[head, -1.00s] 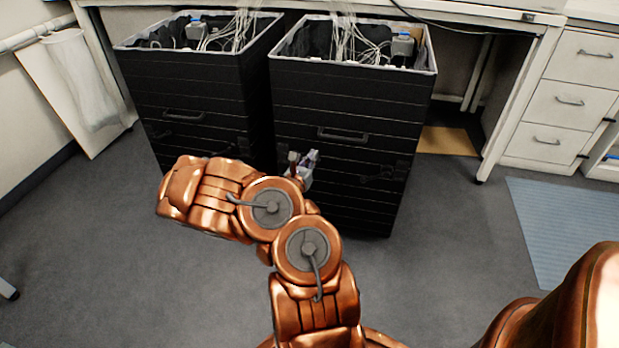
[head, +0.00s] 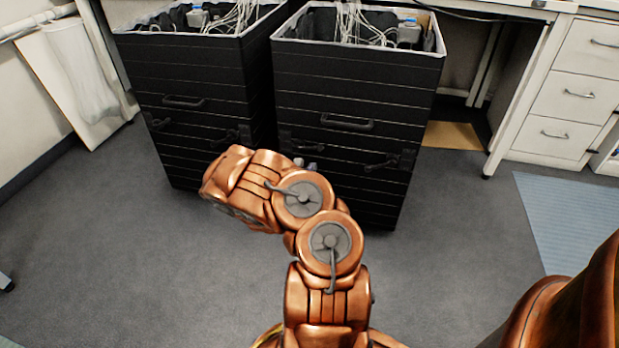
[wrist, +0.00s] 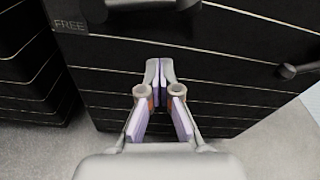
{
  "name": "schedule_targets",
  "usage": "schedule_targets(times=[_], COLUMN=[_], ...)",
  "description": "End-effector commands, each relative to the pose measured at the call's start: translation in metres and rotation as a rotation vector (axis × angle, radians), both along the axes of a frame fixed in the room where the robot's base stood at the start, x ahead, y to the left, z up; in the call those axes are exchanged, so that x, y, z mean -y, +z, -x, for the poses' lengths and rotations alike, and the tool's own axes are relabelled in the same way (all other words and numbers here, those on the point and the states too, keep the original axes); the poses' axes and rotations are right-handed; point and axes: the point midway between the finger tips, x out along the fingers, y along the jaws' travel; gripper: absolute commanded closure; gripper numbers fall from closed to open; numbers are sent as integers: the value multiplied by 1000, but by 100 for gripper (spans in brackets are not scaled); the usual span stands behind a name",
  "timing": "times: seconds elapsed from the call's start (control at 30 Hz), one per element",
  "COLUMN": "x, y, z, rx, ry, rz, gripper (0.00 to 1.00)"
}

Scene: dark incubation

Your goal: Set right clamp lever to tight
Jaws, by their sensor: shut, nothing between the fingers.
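The right black box (head: 345,95) has a dark clamp lever (head: 385,163) at its right front and another lever (head: 300,145) at its left front. In the wrist view, the right lever (wrist: 300,69) shows at the right edge, partly cut off, and the left lever (wrist: 135,7) is at the top, beside a "FREE" label. My gripper (wrist: 160,68) is shut and empty, in front of the box face, below and between these levers and apart from both. In the head view, my copper arm hides most of it; only its tips (head: 305,163) show.
A second black box (head: 195,75) with similar levers stands to the left, with a narrow gap between. Cables fill both boxes. A white desk and drawers (head: 570,100) are behind at right. A blue mat (head: 575,220) lies at right. Grey floor (head: 110,240) is open in front.

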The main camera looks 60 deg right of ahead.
Motion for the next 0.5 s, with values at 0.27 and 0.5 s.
schedule_targets(times=[0.27, 0.5], x=[29, 38], y=[-6, 2], z=[-9, -15], rx=[3, -2], ry=[-2, 2], rz=[0, 3], gripper=[100, 100])
